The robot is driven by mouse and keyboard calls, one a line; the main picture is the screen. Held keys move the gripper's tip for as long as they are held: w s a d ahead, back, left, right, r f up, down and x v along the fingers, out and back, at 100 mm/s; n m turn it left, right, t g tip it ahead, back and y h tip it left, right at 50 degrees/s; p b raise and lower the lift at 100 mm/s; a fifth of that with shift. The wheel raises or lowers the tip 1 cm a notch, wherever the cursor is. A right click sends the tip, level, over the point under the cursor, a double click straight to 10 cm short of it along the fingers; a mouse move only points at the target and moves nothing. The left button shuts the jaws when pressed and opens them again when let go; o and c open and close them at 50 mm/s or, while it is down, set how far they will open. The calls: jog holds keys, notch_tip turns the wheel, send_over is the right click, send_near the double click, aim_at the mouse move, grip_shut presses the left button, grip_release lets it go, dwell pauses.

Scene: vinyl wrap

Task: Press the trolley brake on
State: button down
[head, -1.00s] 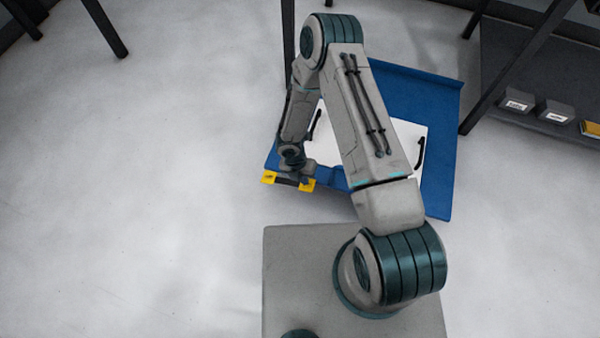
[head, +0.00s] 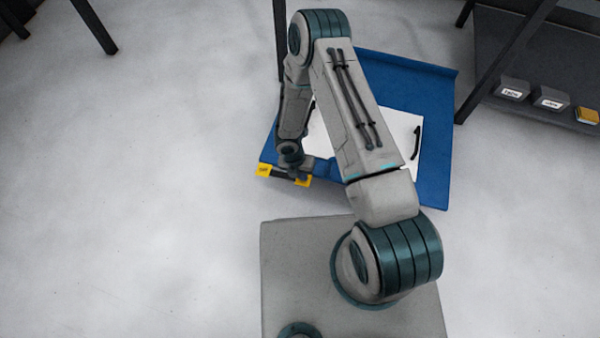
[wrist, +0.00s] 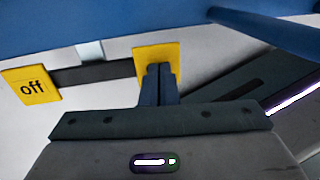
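The trolley (head: 435,120) is blue with a white panel, and my arm covers part of it. Its brake is a dark bar (wrist: 95,75) with a yellow pad at each end, at the trolley's near left corner in the head view. The left pad (wrist: 31,87) reads "off"; it also shows in the head view (head: 263,170). The right pad (wrist: 143,53) is partly hidden by my fingers, and no label on it can be read. My gripper (wrist: 160,68) is shut and empty, its fingertips over the right pad. I cannot tell whether they touch it.
A dark shelf (head: 520,65) with small boxes (head: 551,98) stands at the right. Dark table legs (head: 95,25) are at the top left. The floor (head: 130,200) to the left is clear. The trolley's blue edge (wrist: 90,22) crosses the top of the wrist view.

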jog(key=shift+d+b+x, duration=0.15)
jog(key=shift+b+x, duration=0.25)
jog(key=shift+x, duration=0.35)
jog(key=shift+d+b+x, duration=0.15)
jog(key=shift+b+x, duration=0.25)
jog(key=shift+x, duration=0.3)
jog(key=shift+s+d, duration=0.1)
jog(key=shift+s, duration=0.1)
notch_tip(320, 180, up, 14)
jog(key=d+p, duration=0.3)
jog(key=p, duration=0.3)
jog(key=shift+s+p, duration=0.4)
jog(key=shift+s, duration=0.05)
jog(key=shift+a, duration=0.1)
